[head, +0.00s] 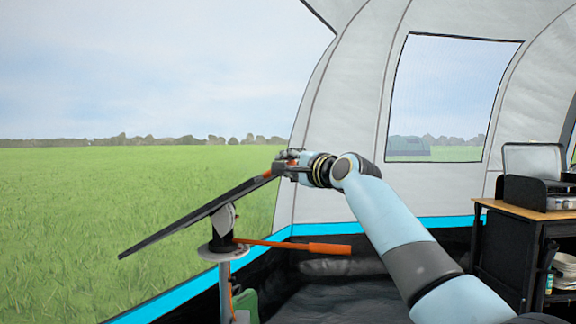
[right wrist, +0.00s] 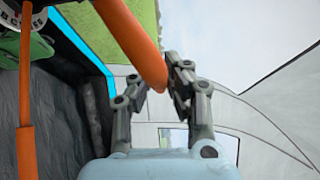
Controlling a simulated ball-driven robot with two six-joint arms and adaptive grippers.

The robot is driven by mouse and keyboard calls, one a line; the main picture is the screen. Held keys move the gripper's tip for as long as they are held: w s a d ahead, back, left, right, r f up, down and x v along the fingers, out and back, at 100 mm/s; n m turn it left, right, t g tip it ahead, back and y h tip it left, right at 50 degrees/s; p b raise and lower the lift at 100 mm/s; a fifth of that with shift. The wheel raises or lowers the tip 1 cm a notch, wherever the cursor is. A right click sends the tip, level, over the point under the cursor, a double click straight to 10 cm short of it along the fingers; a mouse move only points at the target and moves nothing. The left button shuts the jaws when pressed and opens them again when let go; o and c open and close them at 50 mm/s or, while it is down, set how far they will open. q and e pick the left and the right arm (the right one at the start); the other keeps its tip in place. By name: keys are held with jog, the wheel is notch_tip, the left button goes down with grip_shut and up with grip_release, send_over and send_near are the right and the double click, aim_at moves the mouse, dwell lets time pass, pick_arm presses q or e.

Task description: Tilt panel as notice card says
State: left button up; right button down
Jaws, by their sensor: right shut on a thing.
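The panel (head: 185,221) is a thin dark slab seen nearly edge-on in the head view, tilted with its right end high and its left end low. It sits on a post head (head: 224,221). My right gripper (head: 284,164) is at the panel's raised end, shut on an orange handle bar (head: 267,174). In the right wrist view, this orange bar (right wrist: 132,38) runs down between the fingers of my right gripper (right wrist: 154,80). An orange lever (head: 320,248) sticks out to the right of the post. No notice card can be made out. My left gripper is out of view.
A pale disc (head: 222,254) surrounds the post under the panel. A green object (head: 245,303) stands low beside the post. A shelf unit (head: 507,250) carrying a dark box (head: 533,190) stands at the right. The tent's blue-edged sill (head: 190,289) runs behind the post.

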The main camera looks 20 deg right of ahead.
jog(key=shift+f, duration=0.1)
notch_tip(320, 180, down, 6)
jog(key=s+d+m+t+b, duration=0.1)
jog(key=d+m+t+b, duration=0.1)
jog(key=b, duration=0.4)
jog(key=shift+s+d+m+b, duration=0.25)
jog(key=shift+m+b, duration=0.05)
jog(key=shift+r, duration=0.2)
jog(key=c, duration=1.3)
grip_release()
jog(key=shift+c, duration=0.2)
jog(key=v, duration=1.2)
